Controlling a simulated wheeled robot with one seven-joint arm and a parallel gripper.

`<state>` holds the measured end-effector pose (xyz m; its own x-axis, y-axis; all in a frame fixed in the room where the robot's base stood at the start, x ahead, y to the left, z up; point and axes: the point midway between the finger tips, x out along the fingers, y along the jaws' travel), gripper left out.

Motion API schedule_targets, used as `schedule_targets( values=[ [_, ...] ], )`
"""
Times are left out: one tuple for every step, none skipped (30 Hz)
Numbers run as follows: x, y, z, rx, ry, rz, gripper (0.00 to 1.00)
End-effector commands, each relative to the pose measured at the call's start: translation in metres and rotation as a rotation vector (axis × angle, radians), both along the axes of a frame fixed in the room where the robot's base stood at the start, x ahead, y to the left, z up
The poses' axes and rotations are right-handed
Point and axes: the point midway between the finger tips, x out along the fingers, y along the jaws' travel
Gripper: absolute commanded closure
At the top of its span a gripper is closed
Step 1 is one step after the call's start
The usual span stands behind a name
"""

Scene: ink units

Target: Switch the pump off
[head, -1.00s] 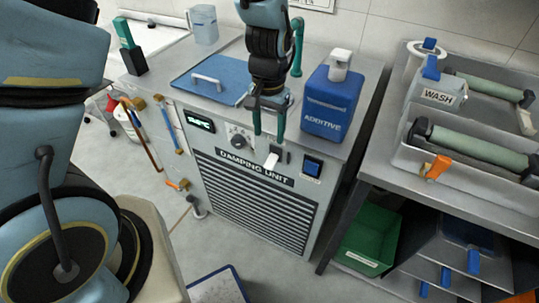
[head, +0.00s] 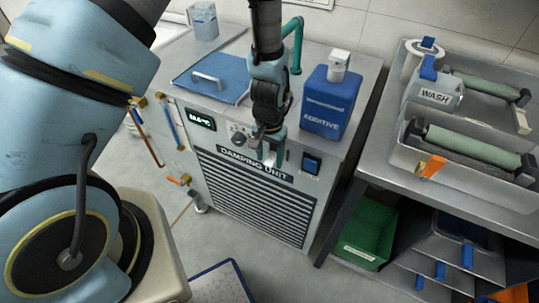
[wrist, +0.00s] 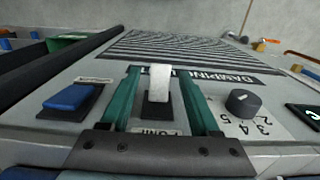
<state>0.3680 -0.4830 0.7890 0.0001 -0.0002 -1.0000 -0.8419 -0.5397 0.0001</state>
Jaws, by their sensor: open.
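The damping unit (head: 205,160) is a grey cabinet with a slatted front. Its pump switch (wrist: 160,82) is a white lever on a dark base in the wrist view, with a partly covered label below it. My gripper (wrist: 159,74) is open, with one teal finger on each side of the lever. Gaps show between the lever and both fingers, and nothing is held. In the head view my gripper (head: 271,150) is at the upper front panel and partly hides the switch.
A blue rocker switch (wrist: 72,98) sits left of the fingers and a black numbered dial (wrist: 243,103) sits right in the wrist view. A blue additive container (head: 329,105) stands on the cabinet top. A metal bench (head: 380,165) with trays stands to the right.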

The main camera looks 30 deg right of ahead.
Motion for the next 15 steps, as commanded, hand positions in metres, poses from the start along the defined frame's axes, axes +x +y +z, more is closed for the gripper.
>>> schedule_targets(
  values=[
    [0.0001, -0.0001, -0.0004, 0.0, 0.0, 0.0, 0.38],
    [0.0001, -0.0001, -0.0005, 0.0, 0.0, 0.0, 0.38],
    [0.0001, -0.0002, -0.0005, 0.0, 0.0, 0.0, 0.38],
    [0.0001, -0.0002, -0.0005, 0.0, 0.0, 0.0, 0.38],
    [0.0001, -0.0001, -0.0005, 0.0, 0.0, 0.0, 0.38],
    [0.0001, -0.0001, -0.0005, 0.0, 0.0, 0.0, 0.38],
    [0.0001, 0.0, -0.0004, 0.0, 0.0, 0.0, 0.39],
    [0.0001, 0.0, -0.0004, 0.0, 0.0, 0.0, 0.42],
    [0.0001, 0.0, -0.0004, 0.0, 0.0, 0.0, 0.46],
    [0.0001, 0.0, -0.0004, 0.0, 0.0, 0.0, 0.5],
    [0.0001, 0.0, -0.0003, 0.0, 0.0, 0.001, 0.53],
    [0.0001, 0.0, -0.0003, 0.0, 0.0, 0.001, 0.58],
    [0.0001, 0.0, -0.0003, 0.0, 0.0, 0.001, 0.61],
    [0.0001, 0.0, -0.0003, 0.0, 0.0, 0.001, 0.65],
    [0.0001, 0.0, -0.0003, 0.0, 0.0, 0.001, 0.69]
  ],
)
